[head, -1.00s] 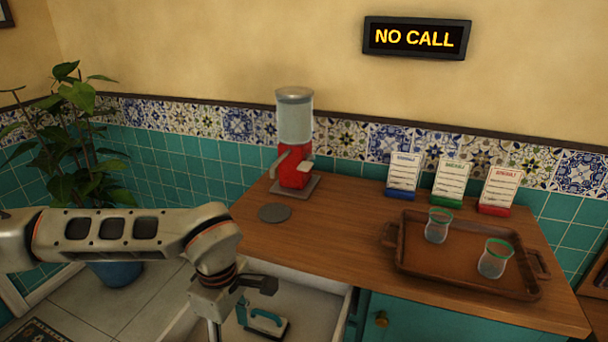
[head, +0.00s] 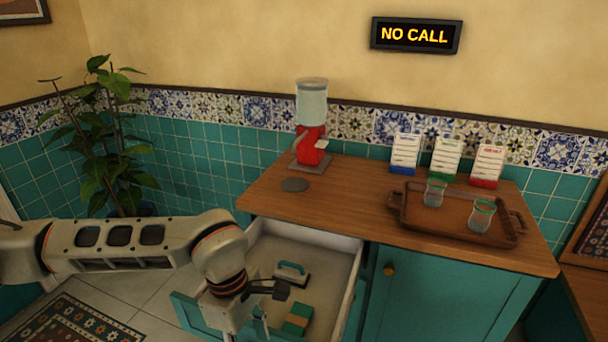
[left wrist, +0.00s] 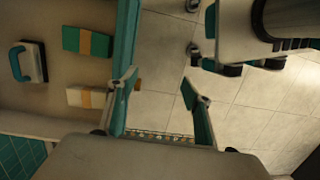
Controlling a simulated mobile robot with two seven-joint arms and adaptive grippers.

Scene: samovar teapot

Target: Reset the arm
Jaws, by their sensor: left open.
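My left arm comes in from the left in the head view. Its gripper (head: 262,312) points down by the front of the open drawer (head: 310,243). In the left wrist view, the left gripper (left wrist: 160,98) has its two fingers spread, with nothing between them but floor behind. The left finger overlaps the teal drawer front (left wrist: 127,40) in that picture; I cannot tell whether they touch. My right gripper is in neither view.
A plant (head: 105,150) stands left.

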